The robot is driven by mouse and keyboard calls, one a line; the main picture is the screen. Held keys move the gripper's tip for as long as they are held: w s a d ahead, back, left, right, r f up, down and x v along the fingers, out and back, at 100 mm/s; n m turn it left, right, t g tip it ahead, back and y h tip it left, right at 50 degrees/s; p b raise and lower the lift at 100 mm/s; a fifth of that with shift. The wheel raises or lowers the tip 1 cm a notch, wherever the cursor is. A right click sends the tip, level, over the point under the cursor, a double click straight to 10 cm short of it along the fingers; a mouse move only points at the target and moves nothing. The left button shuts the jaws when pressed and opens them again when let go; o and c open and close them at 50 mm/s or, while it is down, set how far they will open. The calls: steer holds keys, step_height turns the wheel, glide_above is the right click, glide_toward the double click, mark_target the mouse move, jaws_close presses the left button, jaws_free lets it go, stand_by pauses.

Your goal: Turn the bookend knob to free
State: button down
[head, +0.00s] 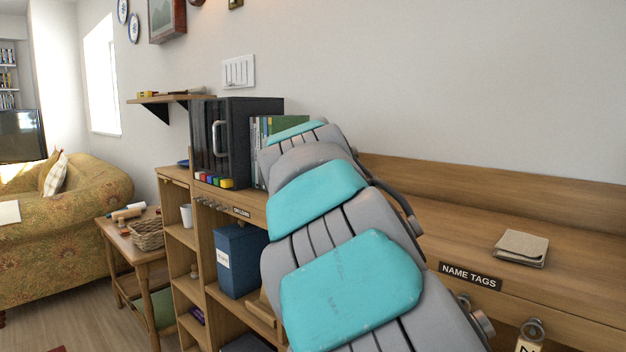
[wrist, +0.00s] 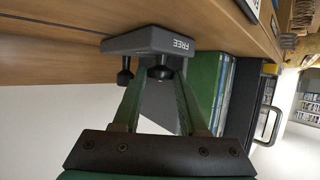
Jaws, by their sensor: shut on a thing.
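In the wrist view the bookend's dark grey block (wrist: 150,41) sits against the wooden shelf top, with the word FREE (wrist: 181,43) on its face. A black round knob (wrist: 160,72) sticks out from the block between my fingertips. A second, smaller black knob-like part (wrist: 125,76) is beside it, left of the fingers. My gripper (wrist: 160,80) has its two green fingers around the black knob and is shut on it. The knob's pointing direction is not clear. In the head view my own arm hides the gripper and bookend.
Green cases (wrist: 205,88) stand right beside the bookend. A black case with a handle (head: 237,135) and small coloured blocks (head: 214,181) are on the shelf unit. The top between is clear.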

steer(key=shift+r, duration=0.1)
stand_by(0.4)
steer(key=shift+c, duration=2.3)
jaws_free()
steer(key=shift+b+v, duration=0.65)
steer(key=shift+v, duration=3.3)
steer(key=shift+a, duration=0.15)
